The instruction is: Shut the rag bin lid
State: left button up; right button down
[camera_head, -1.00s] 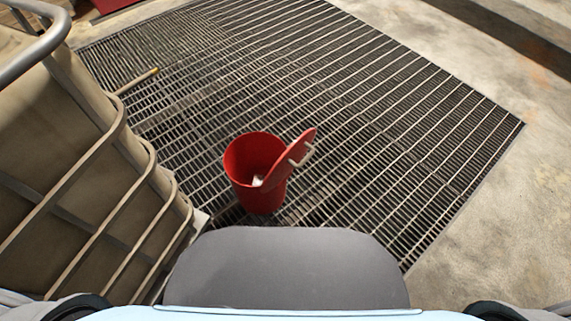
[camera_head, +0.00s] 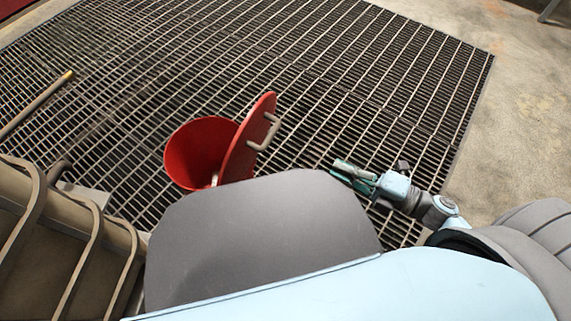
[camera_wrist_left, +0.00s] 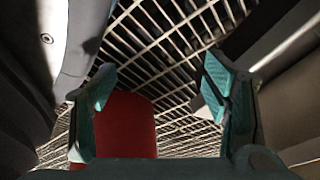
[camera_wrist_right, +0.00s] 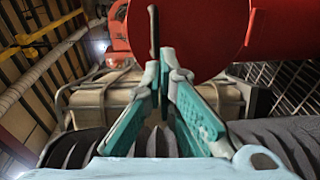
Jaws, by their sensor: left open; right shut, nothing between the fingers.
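The red rag bin (camera_head: 195,150) stands on the floor grating in the head view, its mouth open. Its red lid (camera_head: 247,138) is raised, tilted up at the bin's right side, with a pale handle (camera_head: 268,132) on its outer face. My right gripper (camera_head: 340,167) is shut and empty, to the right of the lid and apart from it. In the right wrist view the red lid (camera_wrist_right: 200,30) fills the top, beyond the closed fingertips (camera_wrist_right: 166,60). In the left wrist view my left gripper (camera_wrist_left: 158,85) is open, with part of the red bin (camera_wrist_left: 125,125) behind its fingers.
A beige, railed unit (camera_head: 60,240) stands at the left. A bar with a yellow tip (camera_head: 40,100) lies beyond it. The grating (camera_head: 380,80) is clear behind and to the right of the bin. Bare concrete (camera_head: 515,100) borders it at the right.

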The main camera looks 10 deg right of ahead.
aim_at(271, 139)
jog(key=shift+n+g+y, duration=0.3)
jog(key=shift+n+g, duration=0.1)
jog(key=b+x, duration=0.1)
jog(key=x, duration=1.2)
jog(key=shift+w+a+r, duration=0.1)
jog(key=shift+w+a, duration=0.15)
jog(key=shift+w, duration=0.05)
pick_arm(q)
jog(key=w, duration=0.2)
jog(key=w+d, duration=0.1)
jog(key=w, duration=0.1)
jog(key=shift+r+b, duration=0.3)
pick_arm(e)
jog(key=shift+w+a, duration=0.4)
jog(key=shift+a, duration=0.05)
pick_arm(q)
jog(key=shift+s+r, duration=0.1)
pick_arm(e)
jog(key=shift+r, duration=0.1)
